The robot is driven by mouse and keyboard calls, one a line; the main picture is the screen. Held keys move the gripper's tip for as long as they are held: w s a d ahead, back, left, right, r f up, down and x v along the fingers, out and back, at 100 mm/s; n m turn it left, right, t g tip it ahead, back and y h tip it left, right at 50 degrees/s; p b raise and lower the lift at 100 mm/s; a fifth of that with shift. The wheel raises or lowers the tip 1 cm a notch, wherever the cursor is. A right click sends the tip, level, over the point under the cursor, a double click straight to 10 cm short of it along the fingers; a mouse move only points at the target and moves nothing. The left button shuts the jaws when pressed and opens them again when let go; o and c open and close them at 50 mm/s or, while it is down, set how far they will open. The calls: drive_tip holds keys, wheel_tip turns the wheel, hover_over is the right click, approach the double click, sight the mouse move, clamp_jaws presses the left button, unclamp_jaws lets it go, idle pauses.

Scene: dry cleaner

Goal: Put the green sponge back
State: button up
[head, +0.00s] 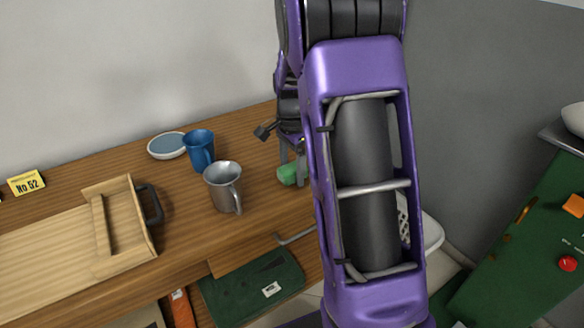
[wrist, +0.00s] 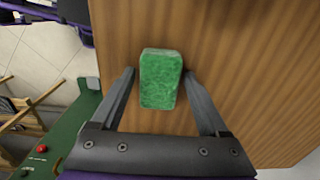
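The green sponge (wrist: 160,80) lies on the wooden counter (wrist: 240,50) in the wrist view. It is between the two spread fingers of my gripper (wrist: 158,85), with a gap on each side. In the head view the sponge (head: 288,175) shows partly at the counter's right part, below my gripper (head: 292,165). My arm hides much of that area. My gripper is open and points down at the sponge. I cannot tell how far the fingertips are above the counter.
A metal mug (head: 223,188), a blue mug (head: 199,150) and a shallow bowl (head: 167,146) stand left of the sponge. A wooden tray with a dark handle (head: 120,222) is further left. A wall (head: 130,70) runs behind the counter. A green surface (head: 530,240) is at right.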

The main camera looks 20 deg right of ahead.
sight(292, 167)
drive_tip(key=shift+o, duration=0.2)
wheel_tip(292, 167, up, 12)
drive_tip(key=p, duration=0.2)
drive_tip(key=shift+r, duration=0.15)
idle(0.5)
